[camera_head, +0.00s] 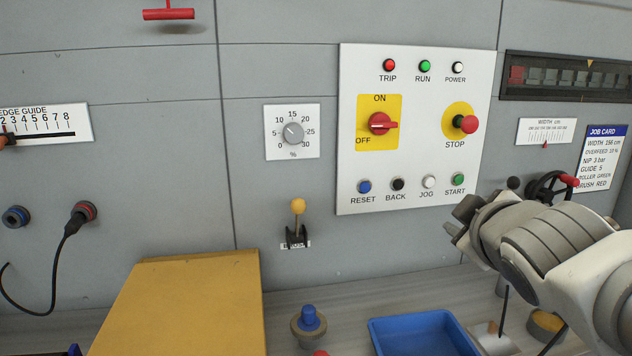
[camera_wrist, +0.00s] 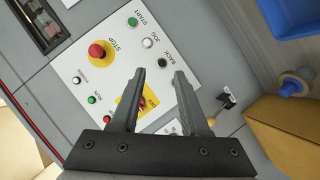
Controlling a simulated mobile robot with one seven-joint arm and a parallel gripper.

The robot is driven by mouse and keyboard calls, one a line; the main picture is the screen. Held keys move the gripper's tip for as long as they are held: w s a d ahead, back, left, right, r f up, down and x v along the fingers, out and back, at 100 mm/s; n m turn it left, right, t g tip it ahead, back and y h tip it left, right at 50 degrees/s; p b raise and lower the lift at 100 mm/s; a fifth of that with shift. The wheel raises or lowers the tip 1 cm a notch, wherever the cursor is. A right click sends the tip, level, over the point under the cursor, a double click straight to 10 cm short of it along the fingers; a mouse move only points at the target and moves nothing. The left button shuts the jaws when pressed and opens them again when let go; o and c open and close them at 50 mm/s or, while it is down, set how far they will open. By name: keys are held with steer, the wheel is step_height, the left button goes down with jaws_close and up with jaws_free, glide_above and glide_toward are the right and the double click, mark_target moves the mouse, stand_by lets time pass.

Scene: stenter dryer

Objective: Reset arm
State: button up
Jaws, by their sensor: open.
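My gripper (camera_wrist: 160,82) is open in the wrist view, with its two dark fingers apart and nothing between them. Beyond the fingers is the white control panel (camera_wrist: 108,62), seen tilted. In the head view my arm comes in from the right, and my gripper (camera_head: 455,222) points left, in front of the wall just below the panel's lower right corner. The fingertips are hard to make out there. The control panel (camera_head: 420,190) carries the red rotary switch (camera_head: 380,124), the red STOP button (camera_head: 466,124) and a row of small buttons.
A yellow-topped box (camera_head: 185,305), a blue knob on a round base (camera_head: 309,322) and a blue tray (camera_head: 420,335) stand along the bottom. A yellow-knobbed lever (camera_head: 297,222) and a dark handwheel (camera_head: 548,190) stick out from the wall. A plugged cable (camera_head: 65,235) hangs at left.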

steer(key=s+a+f+m+g+y, duration=0.1)
steer(key=s+a+f+m+g, duration=0.25)
steer(key=s+f, duration=0.35)
steer(key=s+a+f+m+g+y, duration=0.1)
steer(key=s+a+f+m+g, duration=0.3)
steer(key=s+f, duration=0.3)
step_height(320, 180, up, 13)
steer(key=m+p, duration=0.1)
steer(key=p, duration=1.2)
steer(key=shift+s+d+f+g, duration=0.15)
steer(key=shift+s+d+g, duration=0.1)
steer(key=shift+s+g, duration=0.2)
steer(key=shift+a, duration=0.15)
